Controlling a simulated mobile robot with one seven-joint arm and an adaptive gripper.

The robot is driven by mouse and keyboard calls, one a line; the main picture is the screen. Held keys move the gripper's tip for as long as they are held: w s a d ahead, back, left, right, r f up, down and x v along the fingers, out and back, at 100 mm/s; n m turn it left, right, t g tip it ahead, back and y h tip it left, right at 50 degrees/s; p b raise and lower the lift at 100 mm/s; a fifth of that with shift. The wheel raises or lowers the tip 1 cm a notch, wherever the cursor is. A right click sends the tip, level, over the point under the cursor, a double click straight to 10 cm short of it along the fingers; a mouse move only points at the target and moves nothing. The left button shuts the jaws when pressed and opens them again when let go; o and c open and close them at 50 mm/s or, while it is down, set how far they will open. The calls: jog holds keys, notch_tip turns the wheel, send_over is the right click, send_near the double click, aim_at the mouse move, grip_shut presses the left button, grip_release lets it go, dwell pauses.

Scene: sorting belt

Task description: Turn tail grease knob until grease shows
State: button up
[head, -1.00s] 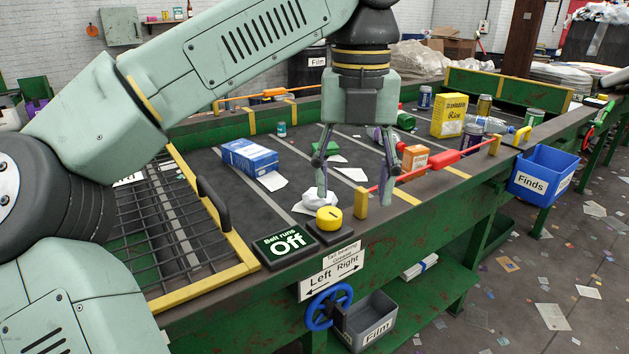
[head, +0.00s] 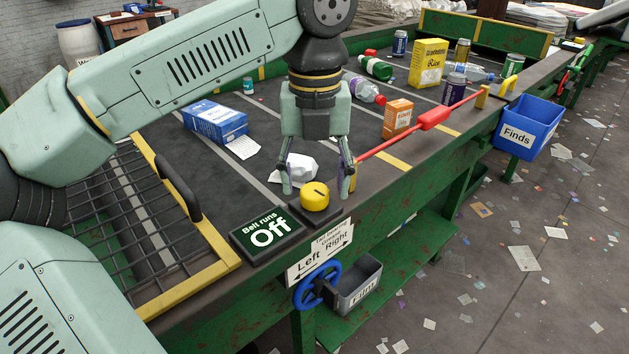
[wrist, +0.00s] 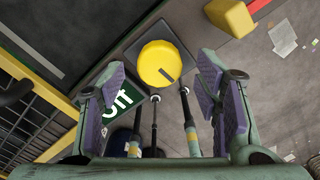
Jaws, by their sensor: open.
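A round yellow knob (head: 315,196) with a short dark mark on top sits on a dark square plate at the belt's near edge. In the wrist view the knob (wrist: 160,62) shows from above, its mark pointing to the lower right. My gripper (head: 316,190) is open and empty, one finger to each side of the knob. I cannot tell whether either finger touches it. A sign (head: 320,252) below reads "Left Right" with an arrow; its small top line is hard to read. A blue handwheel (head: 317,286) is mounted below the sign. I see no clear grease.
A "Belt runs Off" display (head: 267,232) is left of the knob. A red bar (head: 433,119) runs along the edge to the right. A white crumpled item (head: 300,166) lies behind my gripper.

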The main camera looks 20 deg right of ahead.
jog(key=shift+f, duration=0.85)
jog(key=shift+c, duration=0.3)
jog(key=c, duration=1.1)
jog(key=shift+m, duration=0.4)
jog(key=m, duration=0.8)
jog(key=shift+m+b, duration=0.3)
jog(key=shift+m, duration=0.1)
